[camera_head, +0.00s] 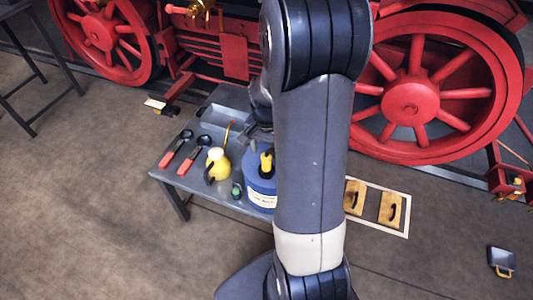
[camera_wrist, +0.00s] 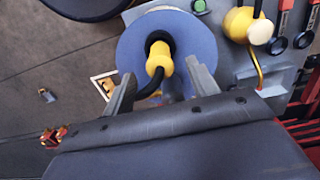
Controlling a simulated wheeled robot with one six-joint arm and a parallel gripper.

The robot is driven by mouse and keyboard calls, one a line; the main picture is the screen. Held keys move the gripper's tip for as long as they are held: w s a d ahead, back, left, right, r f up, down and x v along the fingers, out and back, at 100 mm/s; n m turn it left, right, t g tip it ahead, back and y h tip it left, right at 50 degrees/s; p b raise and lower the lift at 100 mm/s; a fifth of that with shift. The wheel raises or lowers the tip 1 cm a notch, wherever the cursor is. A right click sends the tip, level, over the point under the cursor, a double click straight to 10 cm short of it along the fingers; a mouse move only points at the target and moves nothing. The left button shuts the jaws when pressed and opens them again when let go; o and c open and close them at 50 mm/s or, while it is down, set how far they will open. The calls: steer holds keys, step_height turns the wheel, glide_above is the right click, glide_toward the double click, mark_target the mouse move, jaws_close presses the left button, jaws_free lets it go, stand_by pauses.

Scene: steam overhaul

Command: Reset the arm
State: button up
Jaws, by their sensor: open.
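My arm (camera_head: 312,150) stands upright through the middle of the head view and hides part of the bench. My gripper (camera_wrist: 162,80) is open in the wrist view, its two fingers apart with nothing held between them. Beyond the fingers is a round blue container (camera_wrist: 140,50) with a yellow and black nozzle (camera_wrist: 159,58) on top. In the head view the blue container (camera_head: 258,183) stands on the bench, partly hidden by my arm. I cannot tell the height gap between fingers and nozzle.
The grey bench (camera_head: 190,178) holds a yellow oil can (camera_head: 218,163), two red-handled tools (camera_head: 176,155) and a small green item (camera_head: 237,190). Red locomotive wheels (camera_head: 410,103) stand behind. Wooden blocks (camera_head: 390,207) lie in a white frame at right. Floor at left is mostly clear.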

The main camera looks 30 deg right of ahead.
mark_target(267, 156)
step_height(267, 156, up, 8)
steer(key=shift+f, duration=0.1)
stand_by(0.4)
step_height(267, 156, down, 11)
steer(key=shift+f, duration=0.1)
steer(key=shift+r, duration=0.65)
steer(key=shift+r+p, duration=0.25)
steer(key=shift+p, duration=0.05)
